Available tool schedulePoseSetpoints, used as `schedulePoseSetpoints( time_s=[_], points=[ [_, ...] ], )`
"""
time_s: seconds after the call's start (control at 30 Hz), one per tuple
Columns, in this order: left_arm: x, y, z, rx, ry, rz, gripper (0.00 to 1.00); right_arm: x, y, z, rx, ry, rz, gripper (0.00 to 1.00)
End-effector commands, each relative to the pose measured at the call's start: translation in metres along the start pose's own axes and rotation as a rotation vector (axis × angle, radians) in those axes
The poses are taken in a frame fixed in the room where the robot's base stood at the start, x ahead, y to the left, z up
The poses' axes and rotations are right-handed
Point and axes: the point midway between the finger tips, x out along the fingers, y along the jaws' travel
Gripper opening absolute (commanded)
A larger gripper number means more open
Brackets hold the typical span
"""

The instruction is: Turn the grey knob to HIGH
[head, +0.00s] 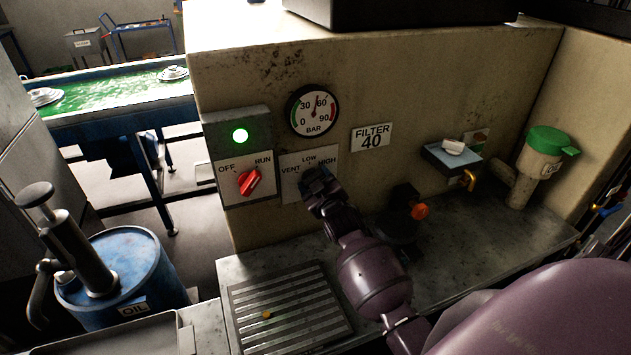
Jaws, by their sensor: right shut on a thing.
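A pale plate (292,160) on the beige wall panel is marked VENT at left, LOW at top and HIGH at right. My right gripper (314,180) reaches up to the middle of this plate and is shut there on the grey knob. The gripper hides the knob, so I cannot tell which mark the knob points to. My left gripper is not in view.
Left of the plate is a red OFF/RUN switch (249,181) turned toward RUN, below a lit green lamp (240,136). Above is a round BAR gauge (312,110). A dark fitting with an orange cap (420,211) stands right of my right forearm. A slatted grate (290,312) lies below.

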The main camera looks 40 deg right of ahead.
Motion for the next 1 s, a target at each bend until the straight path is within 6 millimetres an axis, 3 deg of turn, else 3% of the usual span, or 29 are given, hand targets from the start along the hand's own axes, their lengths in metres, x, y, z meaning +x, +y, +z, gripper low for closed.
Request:
schedulePoseSetpoints(
  time_s=[0.17, 0.2, 0.37, 0.73, 1.0],
  points=[
    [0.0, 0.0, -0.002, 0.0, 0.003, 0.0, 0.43, 0.0, 0.0, 0.001, 0.001, -0.002, -0.001, 0.42],
    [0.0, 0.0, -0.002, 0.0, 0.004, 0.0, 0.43, 0.0, 0.0, 0.001, 0.001, -0.002, -0.001, 0.67],
    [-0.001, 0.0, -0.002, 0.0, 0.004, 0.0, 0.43, 0.0, 0.0, 0.001, 0.001, -0.001, -0.001, 0.92],
    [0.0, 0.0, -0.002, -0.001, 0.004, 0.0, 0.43, -0.005, 0.0, 0.0, 0.0, 0.0, 0.0, 0.92],
    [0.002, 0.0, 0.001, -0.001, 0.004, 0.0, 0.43, -0.043, -0.001, 0.002, 0.0, -0.003, -0.001, 0.92]
  ],
)
